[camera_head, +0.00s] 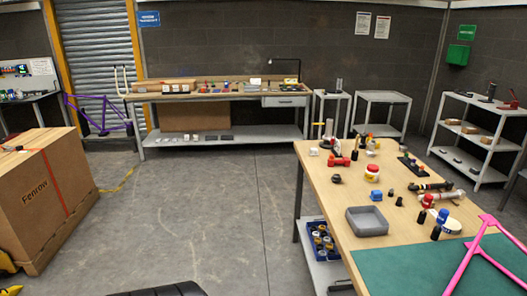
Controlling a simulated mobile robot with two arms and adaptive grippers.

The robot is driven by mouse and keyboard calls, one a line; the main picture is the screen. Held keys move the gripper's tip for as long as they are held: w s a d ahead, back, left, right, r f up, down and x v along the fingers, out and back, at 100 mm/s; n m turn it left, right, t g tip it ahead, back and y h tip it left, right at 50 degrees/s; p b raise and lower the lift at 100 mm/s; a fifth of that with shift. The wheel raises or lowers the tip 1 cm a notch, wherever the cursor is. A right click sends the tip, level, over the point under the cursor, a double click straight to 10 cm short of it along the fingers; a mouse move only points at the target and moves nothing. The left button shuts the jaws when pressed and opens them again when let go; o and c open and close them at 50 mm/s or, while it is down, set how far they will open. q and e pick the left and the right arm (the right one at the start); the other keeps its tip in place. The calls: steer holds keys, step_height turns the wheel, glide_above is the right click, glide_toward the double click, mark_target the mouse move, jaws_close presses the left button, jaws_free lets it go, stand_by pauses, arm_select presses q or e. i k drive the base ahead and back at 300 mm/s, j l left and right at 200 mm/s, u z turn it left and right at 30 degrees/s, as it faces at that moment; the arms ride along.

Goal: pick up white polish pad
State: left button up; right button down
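A flat white round thing (452,226) lies on the wooden table (345,215) at the right, near the green mat; it may be the white polish pad, but it is too small to be sure. A red-and-blue capped item and a small black bottle (437,232) stand close to its left side and partly cover it. Neither of my grippers is in view.
A grey square tray (367,220), a red-and-white jar (372,173) and several small items stand on the table. A pink frame (487,243) rises over the green mat (400,270). A large carton (45,190) stands left; the floor between is clear.

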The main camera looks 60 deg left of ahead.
mark_target(313, 152)
steer(key=u, duration=1.6)
